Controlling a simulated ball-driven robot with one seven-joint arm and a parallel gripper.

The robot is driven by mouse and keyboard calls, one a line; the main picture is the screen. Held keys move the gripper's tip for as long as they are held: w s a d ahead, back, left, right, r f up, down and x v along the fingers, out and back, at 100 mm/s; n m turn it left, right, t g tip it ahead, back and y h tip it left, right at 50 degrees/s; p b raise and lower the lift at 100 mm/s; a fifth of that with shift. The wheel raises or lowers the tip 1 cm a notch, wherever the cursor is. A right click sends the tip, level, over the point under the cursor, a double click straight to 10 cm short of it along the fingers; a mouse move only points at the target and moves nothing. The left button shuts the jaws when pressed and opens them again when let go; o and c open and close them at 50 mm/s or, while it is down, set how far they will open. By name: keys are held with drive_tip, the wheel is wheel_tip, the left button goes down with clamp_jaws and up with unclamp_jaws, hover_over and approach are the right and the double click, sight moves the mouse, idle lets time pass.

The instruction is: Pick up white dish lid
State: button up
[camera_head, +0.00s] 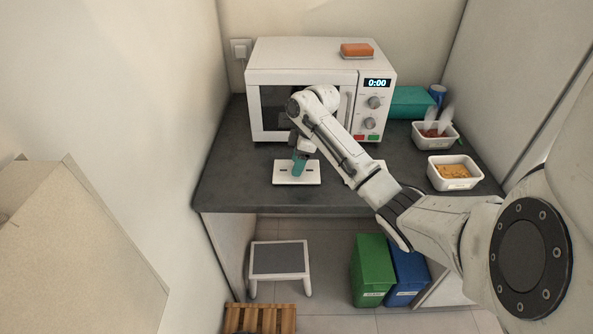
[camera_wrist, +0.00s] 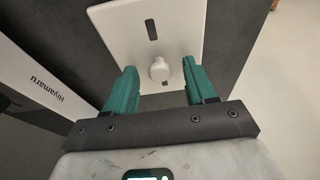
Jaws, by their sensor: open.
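The white dish lid (camera_head: 284,179) is a flat rectangular plate lying on the dark counter in front of the microwave. In the wrist view the lid (camera_wrist: 128,22) has dark slots and a round white knob (camera_wrist: 159,70) in its middle. My gripper (camera_wrist: 159,66) is open, with one teal finger on each side of the knob and a gap to both. In the head view my gripper (camera_head: 299,167) is over the lid and hides part of it. I cannot tell whether the fingertips touch the lid.
A white microwave (camera_head: 274,75) with an orange sponge (camera_head: 357,50) on top stands close behind. A white item partly hidden by my arm lies to the right. White food containers (camera_head: 455,185) stand farther right. The counter (camera_head: 235,160) left of the lid is clear.

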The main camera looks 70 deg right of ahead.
clamp_jaws()
idle(0.5)
drive_tip(key=shift+r, duration=0.1)
